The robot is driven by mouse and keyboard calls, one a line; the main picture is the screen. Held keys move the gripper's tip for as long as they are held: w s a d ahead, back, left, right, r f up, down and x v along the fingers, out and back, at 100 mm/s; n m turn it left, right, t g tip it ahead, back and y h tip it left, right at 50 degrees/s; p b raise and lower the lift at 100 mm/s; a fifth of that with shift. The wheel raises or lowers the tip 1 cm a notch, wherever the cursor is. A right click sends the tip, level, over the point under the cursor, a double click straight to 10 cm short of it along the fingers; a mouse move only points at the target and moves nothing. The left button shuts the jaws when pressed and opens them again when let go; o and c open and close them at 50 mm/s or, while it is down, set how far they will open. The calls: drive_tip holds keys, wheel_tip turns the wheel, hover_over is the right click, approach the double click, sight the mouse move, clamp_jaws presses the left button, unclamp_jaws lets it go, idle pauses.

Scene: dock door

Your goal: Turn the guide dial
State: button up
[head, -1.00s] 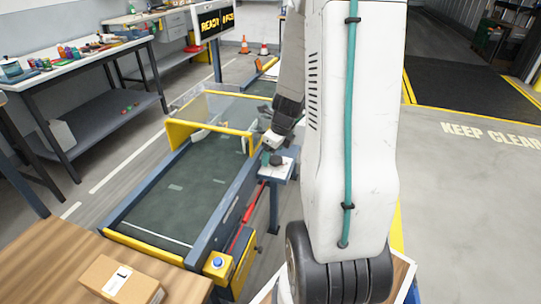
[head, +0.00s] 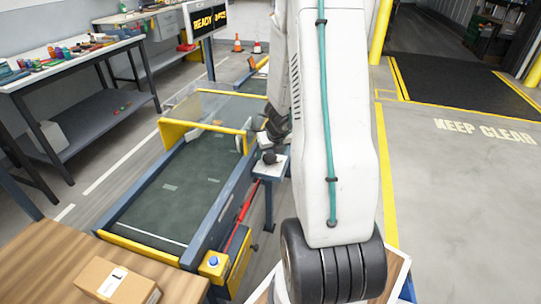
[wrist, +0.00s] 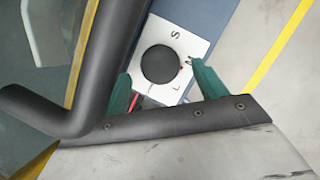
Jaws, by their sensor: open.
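The guide dial (wrist: 160,65) is a round black knob on a white plate (wrist: 172,37) marked S, M and L. In the head view, the dial (head: 269,158) sits on a small stand beside the conveyor. My gripper (wrist: 160,74) is open, with one teal finger on each side of the dial's lower part. The fingertips appear near the dial; I cannot tell whether they touch it. A small red mark shows at the plate's right, near the M. The dial's setting is not clear. In the head view my arm partly hides the gripper.
A dark conveyor belt (head: 176,190) with yellow guides (head: 205,128) runs left of the dial. A cardboard box (head: 117,281) lies on the wooden table at front left. A blue button (head: 213,261) is on the conveyor's near corner. Open floor lies to the right.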

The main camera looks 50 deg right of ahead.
drive_tip(key=shift+x, duration=1.05)
drive_tip(key=c, duration=1)
